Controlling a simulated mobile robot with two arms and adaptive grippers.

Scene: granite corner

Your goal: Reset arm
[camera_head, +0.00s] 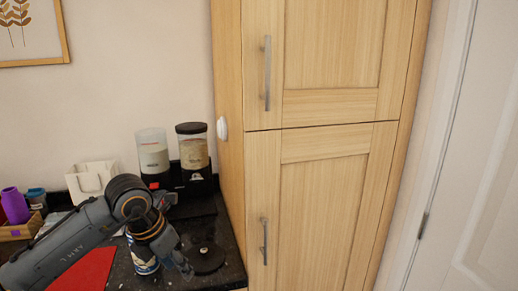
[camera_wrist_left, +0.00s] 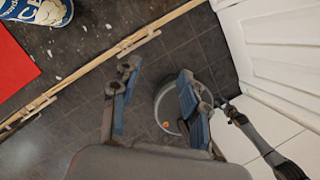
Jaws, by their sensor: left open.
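My left gripper (camera_head: 178,262) reaches in from the left over the dark granite counter (camera_head: 116,272) in the head view. In the left wrist view its two fingers (camera_wrist_left: 160,80) are spread apart, with nothing between them. A blue and white can (camera_head: 145,264) stands on the counter beside and partly behind the gripper. The can also shows at the top left of the left wrist view (camera_wrist_left: 40,10), apart from the fingers.
Two food dispensers (camera_head: 193,150), a white holder (camera_head: 90,180), a purple cup (camera_head: 14,206), a red mat (camera_head: 88,270) and a dark round lid (camera_head: 206,258) are on the counter. A tall wooden cabinet (camera_head: 325,150) rises to the right. Dark floor tiles (camera_wrist_left: 75,125) lie below the fingers.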

